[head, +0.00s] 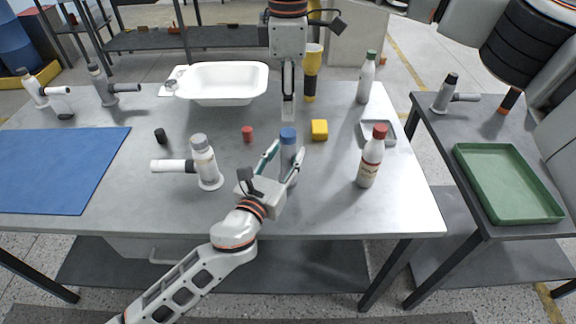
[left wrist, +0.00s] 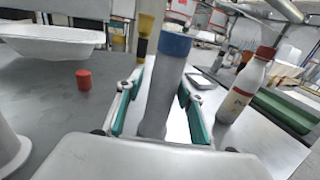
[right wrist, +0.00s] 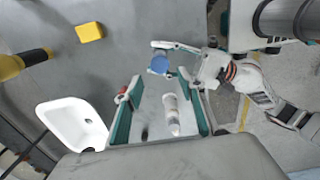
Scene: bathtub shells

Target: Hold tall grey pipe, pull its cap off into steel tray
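The tall grey pipe (head: 289,155) with a blue cap (head: 288,134) stands upright on the table. My left gripper (head: 285,150) has its fingers on either side of the pipe. In the left wrist view the pipe (left wrist: 160,100) stands between the teal pads with gaps visible, so the gripper looks open. My right gripper (head: 288,117) points down, behind and above the cap in the head view. In the right wrist view its fingers (right wrist: 158,85) are spread and empty; the blue cap (right wrist: 160,64) lies beyond their tips. The small steel tray (head: 378,140) sits right of the pipe.
A yellow cube (head: 319,130) stands close right of the pipe, and a red-capped bottle (head: 372,160) further right. A white tee fitting (head: 206,165) and red cap (head: 247,134) are left. A white tub (head: 225,85) and a yellow-black tool (head: 312,75) stand behind.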

